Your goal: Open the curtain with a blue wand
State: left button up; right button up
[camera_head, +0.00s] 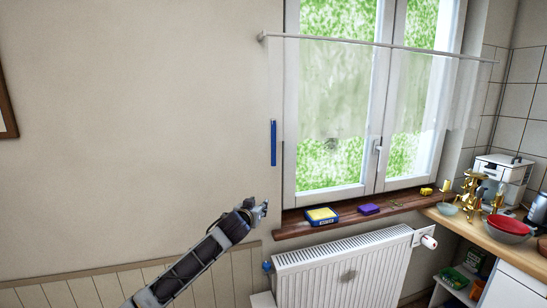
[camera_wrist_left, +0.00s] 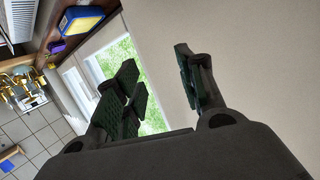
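A sheer pale curtain (camera_head: 335,90) hangs from a white rod (camera_head: 380,43) across the upper part of the window. The blue wand (camera_head: 273,143) hangs upright by the curtain's left edge, against the wall beside the window frame. My left gripper (camera_head: 262,209) is below the wand and slightly left of it, apart from it. In the left wrist view my left gripper (camera_wrist_left: 160,82) is open, with nothing between its fingers. I cannot make out the wand in that view. My right gripper is in neither view.
The wooden sill (camera_head: 380,207) holds a blue-yellow box (camera_head: 321,216) and a purple item (camera_head: 368,209). A white radiator (camera_head: 340,275) stands below, right of my left arm. A counter (camera_head: 480,230) with bowls and golden items is at right.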

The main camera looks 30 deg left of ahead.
aim_at(273, 157)
pick_arm(q)
jog(key=s+d+r+t, duration=0.1)
jog(key=s+d+r, duration=0.1)
jog(key=r, duration=0.7)
jog(key=s+d+r+t, duration=0.1)
jog(key=s+d+r, duration=0.2)
jog(key=r, duration=0.5)
jog(key=shift+d+r+t+p, duration=0.35)
jog(key=shift+d+t, duration=0.05)
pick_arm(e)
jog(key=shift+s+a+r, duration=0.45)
pick_arm(q)
jog(key=shift+s, duration=0.1)
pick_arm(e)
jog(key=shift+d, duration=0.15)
pick_arm(q)
jog(key=shift+a, duration=0.1)
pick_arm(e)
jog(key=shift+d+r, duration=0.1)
pick_arm(q)
jog(key=shift+p+x, duration=1.15)
jog(key=shift+x, duration=2.5)
jog(key=shift+p+x, duration=0.3)
jog(key=shift+x, duration=0.75)
jog(key=shift+p+x, duration=0.6)
jog(key=shift+x, duration=1.6)
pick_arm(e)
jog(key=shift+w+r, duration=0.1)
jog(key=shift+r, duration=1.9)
